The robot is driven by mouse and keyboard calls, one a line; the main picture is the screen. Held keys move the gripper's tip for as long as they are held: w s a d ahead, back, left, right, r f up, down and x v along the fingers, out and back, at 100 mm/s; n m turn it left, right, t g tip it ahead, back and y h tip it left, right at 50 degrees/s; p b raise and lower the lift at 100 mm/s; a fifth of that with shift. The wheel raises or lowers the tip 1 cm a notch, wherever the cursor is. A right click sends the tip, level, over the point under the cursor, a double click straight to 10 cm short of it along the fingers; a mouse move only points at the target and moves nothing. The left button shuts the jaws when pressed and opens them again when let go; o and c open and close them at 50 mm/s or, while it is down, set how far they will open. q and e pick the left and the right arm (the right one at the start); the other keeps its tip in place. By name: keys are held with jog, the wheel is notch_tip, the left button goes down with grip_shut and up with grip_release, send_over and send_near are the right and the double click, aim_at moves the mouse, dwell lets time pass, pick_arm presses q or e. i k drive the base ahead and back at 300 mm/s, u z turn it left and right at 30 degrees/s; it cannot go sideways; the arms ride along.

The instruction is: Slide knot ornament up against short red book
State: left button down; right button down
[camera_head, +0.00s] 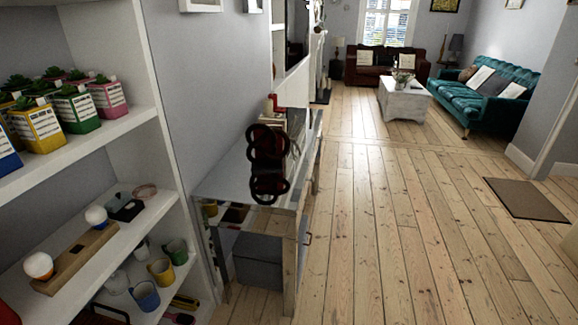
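A dark, looped object that looks like the knot ornament (268,165) stands upright on the glossy console table (226,180) along the left wall. Dark red shows through or beside its upper loops, but I cannot tell whether that is a book. A small bright red item (273,104) shows behind and above it, partly hidden. I cannot make out the short red book with certainty, nor its gap to the ornament. Neither of my grippers is in view.
A white shelf unit (150,130) with potted plants, mugs (145,295) and a wooden holder stands at near left. A grey box (258,258) sits beneath the console. The floorboards (370,230) to the right are clear. A brown mat (525,199), white table (404,100) and sofas lie beyond.

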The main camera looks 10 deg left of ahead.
aim_at(266, 164)
jog(key=z, duration=1.15)
jog(key=i, duration=0.95)
jog(key=z, duration=0.45)
jog(key=i, duration=1)
jog(key=u, duration=0.3)
